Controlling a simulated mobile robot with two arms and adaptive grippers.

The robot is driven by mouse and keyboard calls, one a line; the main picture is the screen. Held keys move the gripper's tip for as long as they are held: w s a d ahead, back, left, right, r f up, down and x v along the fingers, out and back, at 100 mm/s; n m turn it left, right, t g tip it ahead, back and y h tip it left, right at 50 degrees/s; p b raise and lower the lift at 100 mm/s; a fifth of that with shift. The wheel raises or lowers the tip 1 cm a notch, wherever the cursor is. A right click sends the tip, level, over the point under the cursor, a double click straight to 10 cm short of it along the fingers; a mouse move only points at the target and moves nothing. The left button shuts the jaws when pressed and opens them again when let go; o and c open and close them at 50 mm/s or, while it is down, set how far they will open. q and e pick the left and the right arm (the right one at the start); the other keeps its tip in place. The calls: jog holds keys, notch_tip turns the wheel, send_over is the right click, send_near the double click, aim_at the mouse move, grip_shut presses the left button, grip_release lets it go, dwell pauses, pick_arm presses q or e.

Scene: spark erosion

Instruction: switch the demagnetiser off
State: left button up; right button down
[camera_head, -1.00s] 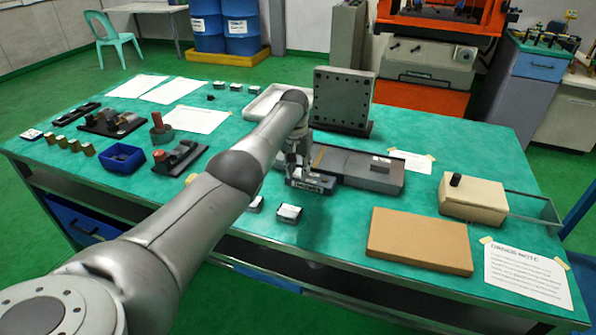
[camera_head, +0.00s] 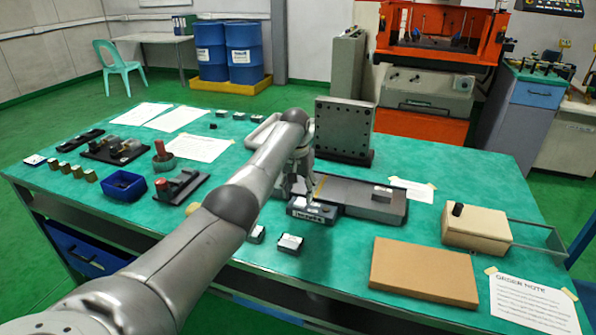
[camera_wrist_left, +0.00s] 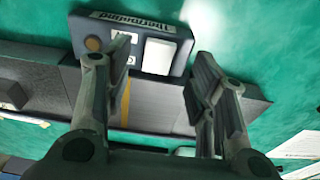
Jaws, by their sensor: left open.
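The demagnetiser is a dark flat unit (camera_head: 360,198) on the green table, with a small control box (camera_head: 312,211) at its near left end. In the left wrist view this box (camera_wrist_left: 178,32) carries a label strip, a brown round knob (camera_wrist_left: 93,44) and a large white rocker switch (camera_wrist_left: 158,56). Which way the rocker is tipped I cannot tell. My left gripper (camera_head: 300,190) is low over the box. In the wrist view its fingers (camera_wrist_left: 148,78) are spread apart, with the rocker between them and nothing held. My right gripper is not in view.
A dark drilled plate (camera_head: 345,128) stands upright behind the unit. A brown board (camera_head: 424,272) and a beige box (camera_head: 476,228) lie to the right. Small blocks (camera_head: 290,244) lie close in front. A blue bin (camera_head: 124,186) and small fixtures stand at left.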

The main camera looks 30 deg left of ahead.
pick_arm(q)
notch_tip(320, 180, up, 9)
jog(key=s, duration=0.1)
jog(key=shift+f, duration=0.2)
jog(key=shift+d+f, duration=0.1)
dwell(0.4)
